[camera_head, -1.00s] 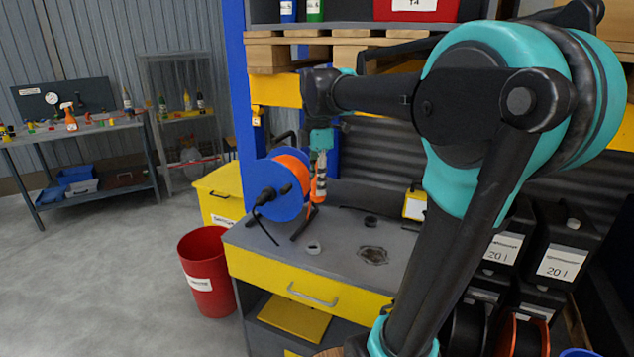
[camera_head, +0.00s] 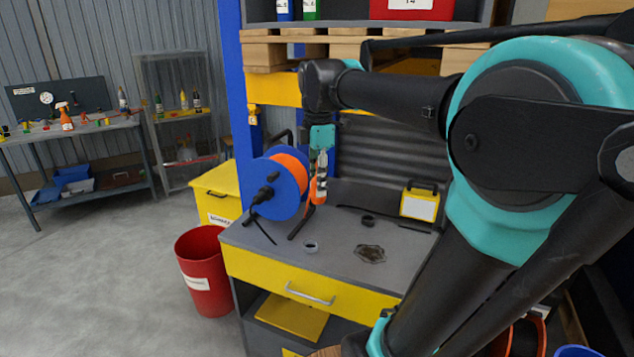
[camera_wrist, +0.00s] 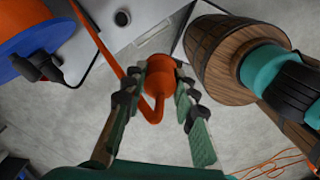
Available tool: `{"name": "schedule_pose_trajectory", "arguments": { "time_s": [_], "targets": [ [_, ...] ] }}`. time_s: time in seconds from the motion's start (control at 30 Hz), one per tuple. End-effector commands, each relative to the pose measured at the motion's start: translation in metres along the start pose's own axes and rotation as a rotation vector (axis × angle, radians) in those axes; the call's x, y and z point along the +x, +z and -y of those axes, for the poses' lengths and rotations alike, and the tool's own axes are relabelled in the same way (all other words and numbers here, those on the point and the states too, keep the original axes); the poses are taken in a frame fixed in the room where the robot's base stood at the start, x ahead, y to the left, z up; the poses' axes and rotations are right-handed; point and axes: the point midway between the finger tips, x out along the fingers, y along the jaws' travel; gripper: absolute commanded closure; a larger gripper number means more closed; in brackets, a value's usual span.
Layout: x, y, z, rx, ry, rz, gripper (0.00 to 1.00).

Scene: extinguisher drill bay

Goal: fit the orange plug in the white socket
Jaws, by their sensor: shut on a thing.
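The orange plug (camera_wrist: 158,74) is between the fingers of my gripper (camera_wrist: 157,98) in the wrist view, with an orange cable looping below it and running up to the left. In the head view my gripper (camera_head: 319,182) hangs above the grey bench, just right of the blue and orange cable reel (camera_head: 282,184). Orange shows at its fingertips. The gripper is shut on the plug. I cannot make out a white socket in either view.
The bench (camera_head: 345,235) carries a grey ring (camera_head: 310,247), a dark ring (camera_head: 368,221), a dark stain and a yellow lamp-like box (camera_head: 420,201). A red bin (camera_head: 205,270) stands at its left. A wooden barrel (camera_wrist: 222,62) is close at right in the wrist view.

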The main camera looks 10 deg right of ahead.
Motion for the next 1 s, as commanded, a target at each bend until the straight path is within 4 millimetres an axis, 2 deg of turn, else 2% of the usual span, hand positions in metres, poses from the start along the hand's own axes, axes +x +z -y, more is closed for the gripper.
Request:
{"name": "schedule_pose_trajectory", "arguments": {
  "time_s": [0.7, 1.0],
  "targets": [
    [-0.012, -0.005, 0.029, 0.000, 0.000, 0.000, 1.00],
    [-0.013, -0.005, 0.032, 0.000, 0.000, 0.000, 1.00]
  ]
}}
